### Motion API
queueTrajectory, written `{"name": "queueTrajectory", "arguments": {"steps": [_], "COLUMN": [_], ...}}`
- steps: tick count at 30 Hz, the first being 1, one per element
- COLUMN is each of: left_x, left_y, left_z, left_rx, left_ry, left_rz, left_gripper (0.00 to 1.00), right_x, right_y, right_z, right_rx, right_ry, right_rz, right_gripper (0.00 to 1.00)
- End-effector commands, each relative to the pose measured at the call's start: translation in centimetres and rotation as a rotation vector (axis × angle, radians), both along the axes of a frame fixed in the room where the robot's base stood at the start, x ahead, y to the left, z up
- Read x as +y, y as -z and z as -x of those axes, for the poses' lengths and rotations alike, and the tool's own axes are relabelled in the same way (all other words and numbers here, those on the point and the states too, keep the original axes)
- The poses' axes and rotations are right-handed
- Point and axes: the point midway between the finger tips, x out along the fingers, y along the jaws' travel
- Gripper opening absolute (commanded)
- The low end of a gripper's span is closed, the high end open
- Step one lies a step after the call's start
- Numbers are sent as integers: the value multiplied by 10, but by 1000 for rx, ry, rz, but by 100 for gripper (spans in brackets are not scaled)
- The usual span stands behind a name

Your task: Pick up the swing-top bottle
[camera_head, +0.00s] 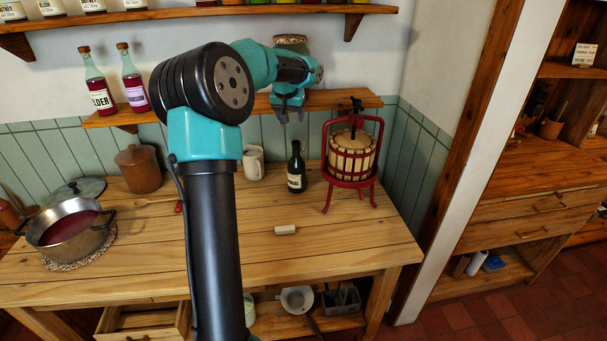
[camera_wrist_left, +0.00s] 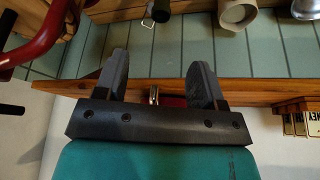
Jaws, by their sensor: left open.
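My left gripper (camera_head: 291,114) is open and empty, at the front edge of the lower wall shelf (camera_head: 345,98). In the left wrist view its two fingers (camera_wrist_left: 158,60) stand apart, with the shelf plank crossing behind them. A dark green bottle (camera_head: 296,170) stands on the bench below the gripper. I cannot tell which has a swing-top. A small reddish thing (camera_wrist_left: 172,101) shows partly between the fingers, mostly hidden by the gripper body.
A jar (camera_head: 291,41) stands behind my left arm, partly hidden. A red-framed press (camera_head: 352,155) is on the bench at right. A mug (camera_head: 253,164), brown crock (camera_head: 138,169) and pot (camera_head: 68,224) are further left. The front middle of the bench is mostly clear.

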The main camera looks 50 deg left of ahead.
Motion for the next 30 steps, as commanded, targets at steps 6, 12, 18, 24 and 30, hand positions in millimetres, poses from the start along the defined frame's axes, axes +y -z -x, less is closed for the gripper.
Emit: {"name": "queueTrajectory", "arguments": {"steps": [6,12,18,24,30], "left_x": [0,1,8,15,23], "left_y": [0,7,33,64,96], "left_z": [0,-2,-10,-21,-31], "left_rx": [1,2,3,3,3], "left_ry": [2,2,1,2,1], "left_rz": [0,1,2,1,1], "left_gripper": [63,63,63,63,63], "right_x": [0,0,0,0,0], "right_y": [0,0,0,0,0], "right_z": [0,0,0,0,0], "right_rx": [0,0,0,0,0], "right_ry": [0,0,0,0,0], "right_rz": [0,0,0,0,0], "right_gripper": [99,99,99,99,99]}}
